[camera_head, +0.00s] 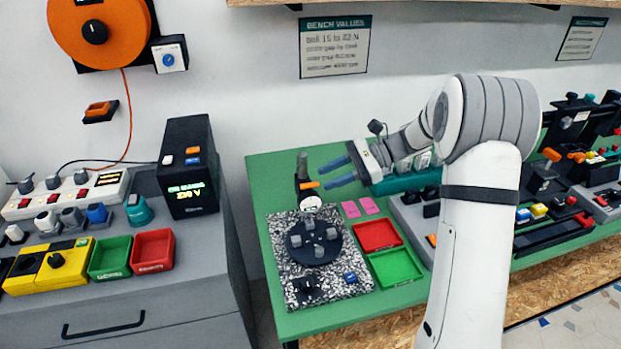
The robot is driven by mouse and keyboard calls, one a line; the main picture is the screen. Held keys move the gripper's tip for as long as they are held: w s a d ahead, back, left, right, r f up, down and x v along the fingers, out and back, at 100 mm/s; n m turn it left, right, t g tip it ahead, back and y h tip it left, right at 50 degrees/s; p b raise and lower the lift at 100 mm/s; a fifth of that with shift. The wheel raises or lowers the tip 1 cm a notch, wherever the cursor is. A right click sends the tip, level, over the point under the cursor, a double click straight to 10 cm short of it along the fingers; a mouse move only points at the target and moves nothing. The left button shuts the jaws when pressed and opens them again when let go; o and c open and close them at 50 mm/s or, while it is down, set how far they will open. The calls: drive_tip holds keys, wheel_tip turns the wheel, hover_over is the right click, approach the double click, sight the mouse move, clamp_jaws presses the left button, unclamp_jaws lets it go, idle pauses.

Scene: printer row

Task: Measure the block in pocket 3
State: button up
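A black round turntable (329,259) sits on a speckled granite plate (352,287). Several small grey blocks stand on it, one of them near its front (319,251). I cannot read any pocket numbers, so I cannot tell which block is in pocket 3. A dial gauge (311,204) with a white face hangs on a dark stand (302,166) at the turntable's back edge, with an orange lever (308,186) above it. My gripper (336,172) has two blue fingers apart with nothing between them. It is up and to the right of the gauge, clear of the turntable.
A red tray (378,249) and a green tray (417,277) lie right of the plate. Two pink pads (368,205) lie behind them. A small blue part (350,278) and a black knob (307,288) are at the plate's front. Other equipment crowds the bench's right side.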

sight(315, 183)
drive_tip(key=x, duration=0.6)
drive_tip(key=shift+f+p, duration=0.1)
drive_tip(key=shift+p, duration=0.3)
drive_tip(key=shift+c, duration=0.3)
clamp_jaws()
